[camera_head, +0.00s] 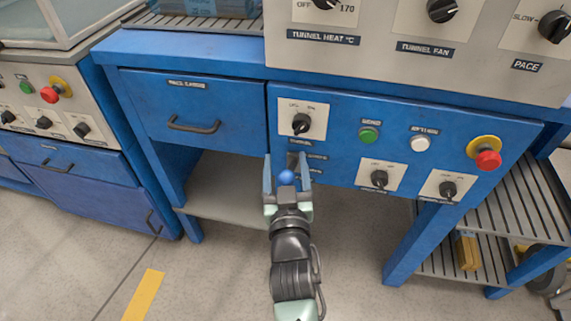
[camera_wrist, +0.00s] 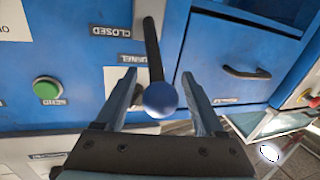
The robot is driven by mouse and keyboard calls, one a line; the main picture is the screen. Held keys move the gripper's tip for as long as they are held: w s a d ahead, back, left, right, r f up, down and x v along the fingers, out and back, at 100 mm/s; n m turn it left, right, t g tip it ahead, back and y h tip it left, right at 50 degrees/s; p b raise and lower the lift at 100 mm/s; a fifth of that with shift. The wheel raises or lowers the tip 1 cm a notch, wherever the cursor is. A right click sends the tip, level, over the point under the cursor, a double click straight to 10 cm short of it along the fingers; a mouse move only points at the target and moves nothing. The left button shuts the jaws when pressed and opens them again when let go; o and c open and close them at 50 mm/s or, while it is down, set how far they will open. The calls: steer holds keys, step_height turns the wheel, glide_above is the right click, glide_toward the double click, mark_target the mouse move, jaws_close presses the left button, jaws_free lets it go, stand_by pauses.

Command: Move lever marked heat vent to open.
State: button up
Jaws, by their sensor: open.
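The lever has a dark shaft and a round blue knob (camera_head: 286,177). It stands out from the blue front panel, below the left rotary knob and right of the drawer. In the wrist view the blue knob (camera_wrist: 160,99) sits between my fingers, with the black shaft (camera_wrist: 152,45) running up to the panel beside a label reading CLOSED (camera_wrist: 112,30). My gripper (camera_head: 287,170) is open, one finger on each side of the knob. Gaps show between knob and fingers in the wrist view. The lever's other labels are partly hidden by my gripper in the head view.
The panel also carries a rotary knob (camera_head: 301,123), a green button (camera_head: 369,134), a white button (camera_head: 420,143) and a red emergency stop (camera_head: 488,159). A drawer (camera_head: 191,112) with a dark handle is at left. Open space with a lower shelf (camera_head: 230,190) lies beneath the panel.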

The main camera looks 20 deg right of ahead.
steer(key=shift+c, duration=0.3)
jaws_close()
stand_by(1.1)
